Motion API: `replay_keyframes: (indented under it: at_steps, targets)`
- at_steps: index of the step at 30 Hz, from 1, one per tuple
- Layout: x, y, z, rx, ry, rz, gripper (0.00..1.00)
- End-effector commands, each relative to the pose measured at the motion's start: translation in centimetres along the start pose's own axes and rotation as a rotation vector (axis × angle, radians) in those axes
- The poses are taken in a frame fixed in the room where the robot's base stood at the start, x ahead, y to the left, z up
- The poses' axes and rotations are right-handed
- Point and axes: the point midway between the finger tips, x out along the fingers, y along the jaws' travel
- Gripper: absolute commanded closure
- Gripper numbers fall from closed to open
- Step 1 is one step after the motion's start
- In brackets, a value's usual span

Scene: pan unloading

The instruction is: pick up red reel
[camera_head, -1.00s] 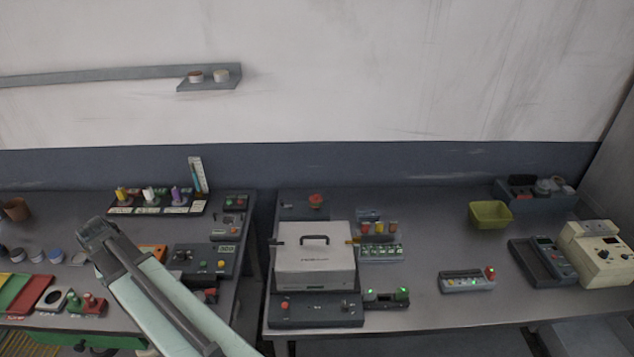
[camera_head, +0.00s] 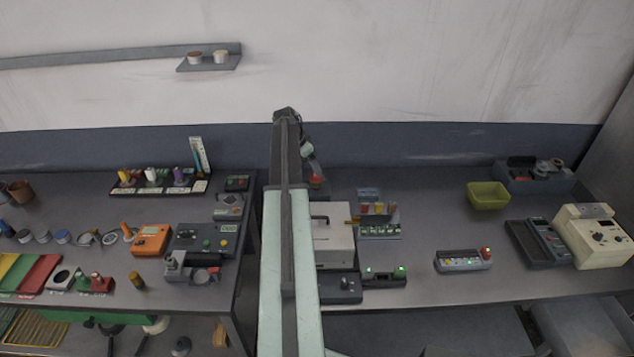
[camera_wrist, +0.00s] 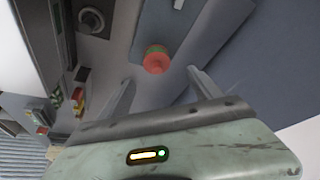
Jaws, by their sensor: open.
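The red reel (camera_wrist: 156,62) stands on a dark plate in the wrist view, with a green part on its top. It lies just beyond and between my open fingertips (camera_wrist: 160,76), with nothing held. In the head view the red reel (camera_head: 317,182) shows at the back left of the right table, just beside my raised arm. My gripper (camera_head: 306,150) is partly hidden there behind the arm. I cannot tell the exact height gap between the fingers and the reel.
A white box (camera_head: 335,245) with a handle sits in front of the reel, partly covered by my arm. A small rack of coloured parts (camera_head: 380,228) stands to its right. A yellow-green bin (camera_head: 488,196) is farther right. Table between rack and bin is clear.

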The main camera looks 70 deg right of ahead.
Motion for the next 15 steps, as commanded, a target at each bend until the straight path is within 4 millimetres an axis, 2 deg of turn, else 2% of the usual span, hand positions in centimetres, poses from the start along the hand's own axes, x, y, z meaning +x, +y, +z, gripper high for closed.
replay_keyframes:
  at_steps: [1,3,10,15]
  targets:
    - [1.1,0.0,0.2,0.001,0.000,0.000,0.26]
    - [2.1,0.0,0.2,0.000,0.000,0.000,0.26]
    - [2.8,0.1,0.2,-0.002,-0.001,0.000,0.26]
    - [5.7,0.5,0.4,-0.002,-0.001,0.000,0.26]
